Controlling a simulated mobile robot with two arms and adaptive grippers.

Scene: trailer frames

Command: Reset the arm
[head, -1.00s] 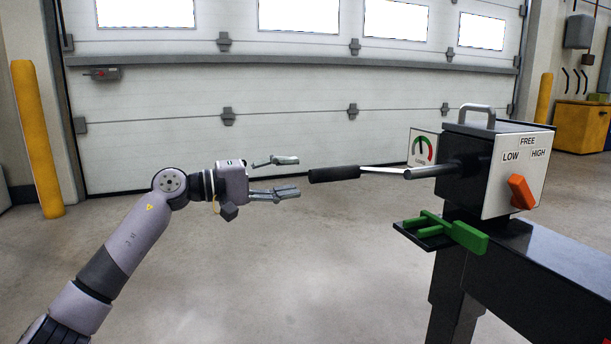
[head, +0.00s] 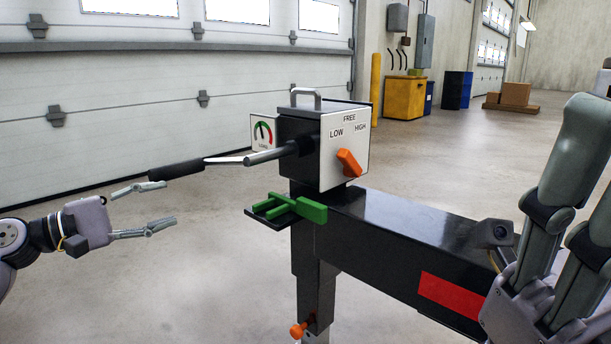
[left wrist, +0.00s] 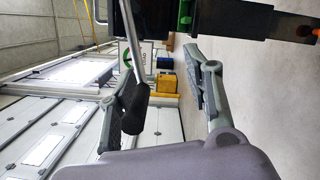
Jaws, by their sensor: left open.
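A black winch box (head: 300,150) with a white LOW/FREE/HIGH panel (head: 350,130) and an orange knob (head: 348,162) stands on a dark beam. Its crank handle (head: 176,170) has a black grip and points left. My left gripper (head: 169,204) is open and empty. Its upper fingertip shows close to the grip's lower left end; I cannot tell whether they touch. In the left wrist view, the grip (left wrist: 136,108) overlaps the left finger of the left gripper (left wrist: 171,72), with a gap to the right finger. My right gripper (head: 600,145) appears open, cut off at the right edge.
A green part (head: 300,208) on a black plate juts from the post below the box. The dark beam (head: 420,225) runs to the lower right near my right gripper. A yellow cabinet (head: 405,98) stands far back. The floor (head: 190,280) at lower left is clear.

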